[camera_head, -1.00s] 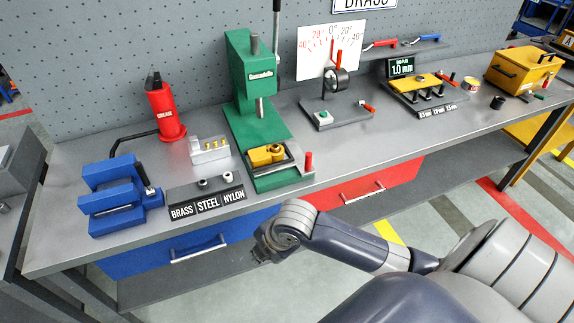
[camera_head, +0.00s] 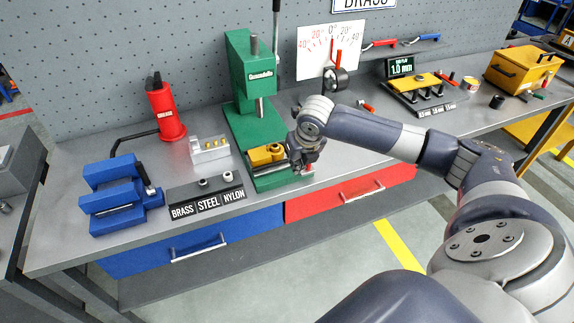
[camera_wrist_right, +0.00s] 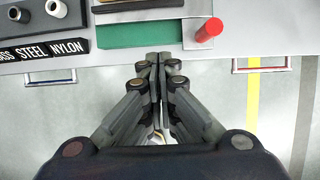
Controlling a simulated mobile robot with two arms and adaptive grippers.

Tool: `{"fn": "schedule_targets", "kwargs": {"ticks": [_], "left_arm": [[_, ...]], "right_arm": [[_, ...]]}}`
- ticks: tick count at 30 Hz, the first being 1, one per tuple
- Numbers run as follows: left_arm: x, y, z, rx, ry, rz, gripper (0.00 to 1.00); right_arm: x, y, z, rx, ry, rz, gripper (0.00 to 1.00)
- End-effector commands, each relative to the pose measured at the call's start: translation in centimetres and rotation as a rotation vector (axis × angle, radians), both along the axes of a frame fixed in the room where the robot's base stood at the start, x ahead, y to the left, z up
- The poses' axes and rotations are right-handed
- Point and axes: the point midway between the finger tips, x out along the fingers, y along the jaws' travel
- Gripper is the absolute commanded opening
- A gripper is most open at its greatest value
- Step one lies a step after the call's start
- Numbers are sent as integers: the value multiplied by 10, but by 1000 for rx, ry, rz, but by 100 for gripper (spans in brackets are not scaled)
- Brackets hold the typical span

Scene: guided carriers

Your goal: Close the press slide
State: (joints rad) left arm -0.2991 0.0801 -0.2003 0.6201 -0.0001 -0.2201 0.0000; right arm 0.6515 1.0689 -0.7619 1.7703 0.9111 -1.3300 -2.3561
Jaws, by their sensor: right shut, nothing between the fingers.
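The green press (camera_head: 241,66) stands on the bench, with a yellow block (camera_head: 262,154) low at its front on the slide. In the right wrist view, the press's green base (camera_wrist_right: 139,34) lies ahead, with a grey bar (camera_wrist_right: 140,5) across it. A red knob (camera_wrist_right: 209,30) stands on a grey bracket at the right of the base. My left gripper is not in view.
A label strip (camera_head: 207,203) with small collars, a grey block with brass pins (camera_head: 210,155), a blue vise (camera_head: 118,200) and a red grease bottle (camera_head: 165,112) stand left of the press. Drawers are below the bench edge.

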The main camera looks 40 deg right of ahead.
Motion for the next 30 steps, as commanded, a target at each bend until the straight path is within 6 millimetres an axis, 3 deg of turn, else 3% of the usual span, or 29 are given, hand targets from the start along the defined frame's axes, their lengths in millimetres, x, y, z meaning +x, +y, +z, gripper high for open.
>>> {"fn": "schedule_targets", "kwargs": {"ticks": [14, 21, 30], "left_arm": [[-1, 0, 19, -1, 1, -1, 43], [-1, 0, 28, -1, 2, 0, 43], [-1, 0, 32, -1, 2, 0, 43]], "right_arm": [[29, -6, -76, 2, 4, -3, 0], [53, -12, -75, 1, 0, -3, 0], [67, -15, -77, 0, 1, -1, 0]]}}
